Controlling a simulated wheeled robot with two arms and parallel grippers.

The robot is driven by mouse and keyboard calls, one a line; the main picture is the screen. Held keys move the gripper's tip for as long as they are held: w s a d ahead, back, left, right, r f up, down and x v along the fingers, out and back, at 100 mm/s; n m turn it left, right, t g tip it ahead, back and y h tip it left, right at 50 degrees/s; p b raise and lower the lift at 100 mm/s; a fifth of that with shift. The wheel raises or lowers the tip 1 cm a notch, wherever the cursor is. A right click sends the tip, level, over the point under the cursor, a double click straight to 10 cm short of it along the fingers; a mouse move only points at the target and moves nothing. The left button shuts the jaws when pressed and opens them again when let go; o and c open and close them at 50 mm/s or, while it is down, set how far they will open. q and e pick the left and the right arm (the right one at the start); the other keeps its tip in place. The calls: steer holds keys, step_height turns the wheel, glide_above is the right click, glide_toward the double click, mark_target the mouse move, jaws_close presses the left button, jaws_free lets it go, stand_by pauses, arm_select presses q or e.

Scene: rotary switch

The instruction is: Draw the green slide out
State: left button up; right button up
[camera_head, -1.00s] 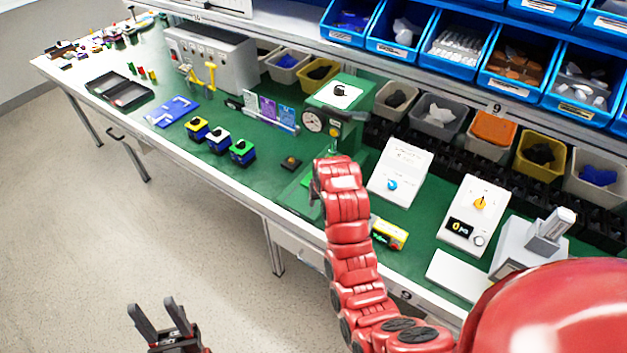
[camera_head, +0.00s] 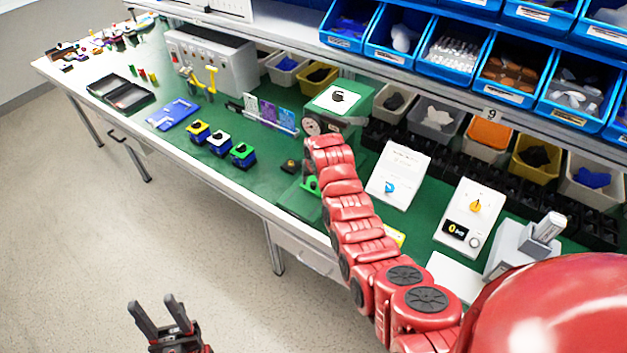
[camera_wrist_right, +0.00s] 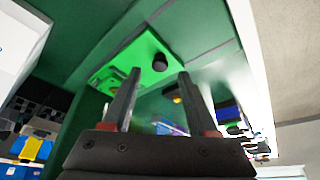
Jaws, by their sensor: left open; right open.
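The green slide (camera_wrist_right: 140,64) shows in the right wrist view as a bright green plate with a dark round knob (camera_wrist_right: 160,62). A small bright green part (camera_head: 311,184) shows beside my right arm in the head view, below the green machine (camera_head: 352,103). My right gripper (camera_wrist_right: 159,73) is open, with the plate and knob seen beyond and between its fingertips. I cannot tell the remaining distance, and nothing is held. In the head view my red right arm hides this gripper. My left gripper (camera_head: 153,303) is open and empty, above the floor in front of the bench.
Bins line the back. The floor in front is clear.

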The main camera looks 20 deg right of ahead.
mark_target(313, 183)
steer(key=shift+x, duration=1.8)
jaws_close()
steer(key=shift+p, duration=0.3)
